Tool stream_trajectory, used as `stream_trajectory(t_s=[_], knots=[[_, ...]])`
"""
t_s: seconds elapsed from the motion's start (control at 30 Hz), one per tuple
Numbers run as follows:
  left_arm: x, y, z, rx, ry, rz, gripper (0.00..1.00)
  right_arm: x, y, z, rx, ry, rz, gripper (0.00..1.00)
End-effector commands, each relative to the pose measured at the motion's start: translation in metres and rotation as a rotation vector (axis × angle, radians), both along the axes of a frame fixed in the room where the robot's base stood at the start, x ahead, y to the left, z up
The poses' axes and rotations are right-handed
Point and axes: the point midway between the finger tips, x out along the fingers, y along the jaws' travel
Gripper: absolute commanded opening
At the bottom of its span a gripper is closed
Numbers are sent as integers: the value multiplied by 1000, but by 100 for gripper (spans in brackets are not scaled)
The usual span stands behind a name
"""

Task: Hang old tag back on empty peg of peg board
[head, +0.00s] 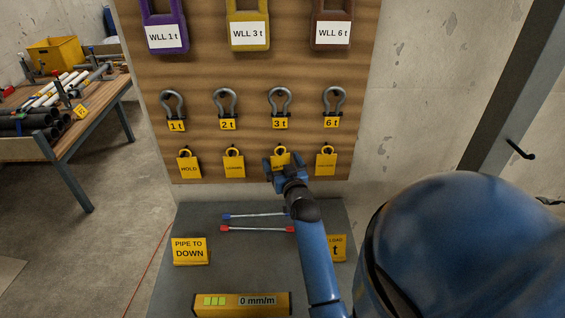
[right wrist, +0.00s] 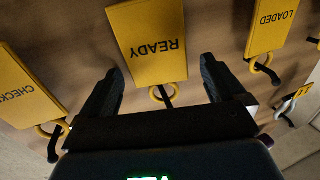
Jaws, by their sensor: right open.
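The yellow READY tag (right wrist: 150,40) hangs by its ring on a dark peg in the right wrist view, upside down in that picture. In the head view this tag (head: 281,158) is partly hidden by my right gripper (head: 282,172). The right gripper is open, its fingers one on each side of the tag's lower part and ring in the wrist view (right wrist: 160,85); it does not clearly touch the tag. The peg board (head: 200,75) also bears the HOLD tag (head: 189,168), LOADED tag (head: 234,166) and CHECKED tag (head: 325,163). No bare peg shows in this row. My left gripper is out of view.
Shackles (head: 225,102) and coloured padlock-like pieces (head: 249,33) hang above the tags. Below stands a grey table (head: 195,216) with two rods (head: 255,229), a yellow sign (head: 189,251) and a level showing 0 mm/m (head: 242,303). A workbench (head: 60,110) with pipes is at left.

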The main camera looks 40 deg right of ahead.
Motion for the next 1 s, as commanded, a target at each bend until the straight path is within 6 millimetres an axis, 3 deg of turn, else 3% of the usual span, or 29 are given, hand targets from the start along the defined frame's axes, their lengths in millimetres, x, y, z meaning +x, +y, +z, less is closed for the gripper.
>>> stream_trajectory(t_s=[0.27, 0.73, 1.0], knots=[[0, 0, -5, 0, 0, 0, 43, -17, 8, -2, 0, 0, -1, 97], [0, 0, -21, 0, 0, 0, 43, -84, 39, -2, 1, 0, -1, 97], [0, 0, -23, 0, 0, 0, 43, -98, 45, -1, 0, 0, 0, 97]])
